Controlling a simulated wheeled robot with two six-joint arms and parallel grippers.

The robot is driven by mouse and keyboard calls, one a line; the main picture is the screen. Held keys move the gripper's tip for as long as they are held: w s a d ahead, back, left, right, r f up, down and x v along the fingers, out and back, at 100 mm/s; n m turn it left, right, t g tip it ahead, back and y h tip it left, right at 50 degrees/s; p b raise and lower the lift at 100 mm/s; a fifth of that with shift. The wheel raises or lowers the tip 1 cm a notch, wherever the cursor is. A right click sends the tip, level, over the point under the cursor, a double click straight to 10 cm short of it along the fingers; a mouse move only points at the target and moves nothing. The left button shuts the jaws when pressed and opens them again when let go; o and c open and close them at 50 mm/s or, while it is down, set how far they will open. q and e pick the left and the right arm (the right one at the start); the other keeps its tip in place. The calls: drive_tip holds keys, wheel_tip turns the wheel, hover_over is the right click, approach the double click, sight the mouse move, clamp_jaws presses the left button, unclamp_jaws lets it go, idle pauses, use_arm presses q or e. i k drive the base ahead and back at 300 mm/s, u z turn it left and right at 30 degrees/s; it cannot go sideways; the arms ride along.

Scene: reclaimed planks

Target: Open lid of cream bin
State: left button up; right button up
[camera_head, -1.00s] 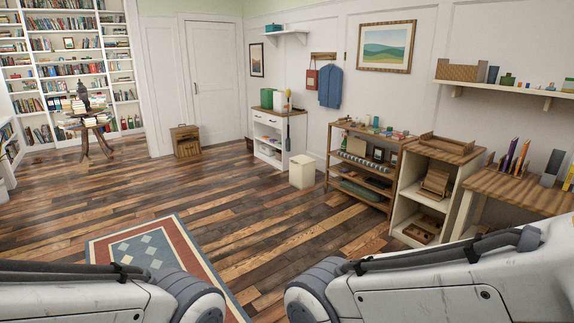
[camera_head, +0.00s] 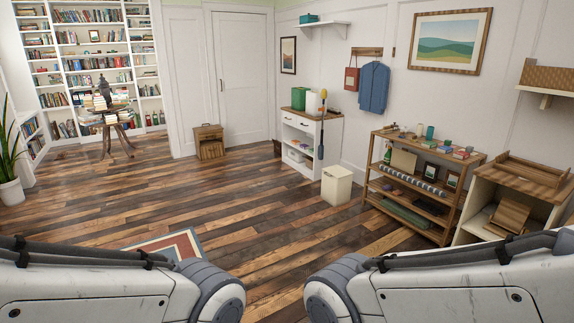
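The cream bin (camera_head: 336,187) stands upright on the plank floor, between the white cabinet and the wooden shelf unit. Its pale lid (camera_head: 337,172) looks shut on top. Both my arms show at the bottom of the head view, one from each side, well short of the bin. Their grippers are outside the picture, so I cannot see whether they are open or shut.
A white cabinet (camera_head: 325,140) stands behind the bin at its left. A wooden shelf unit (camera_head: 462,190) stands to its right. A rug (camera_head: 165,246) lies in front of me. The plank floor (camera_head: 270,207) towards the bin is clear.

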sight(336, 171)
drive_tip(key=i, duration=2.2)
drive_tip(key=z, duration=0.15)
drive_tip(key=i, duration=3.4)
drive_tip(key=z, duration=0.15)
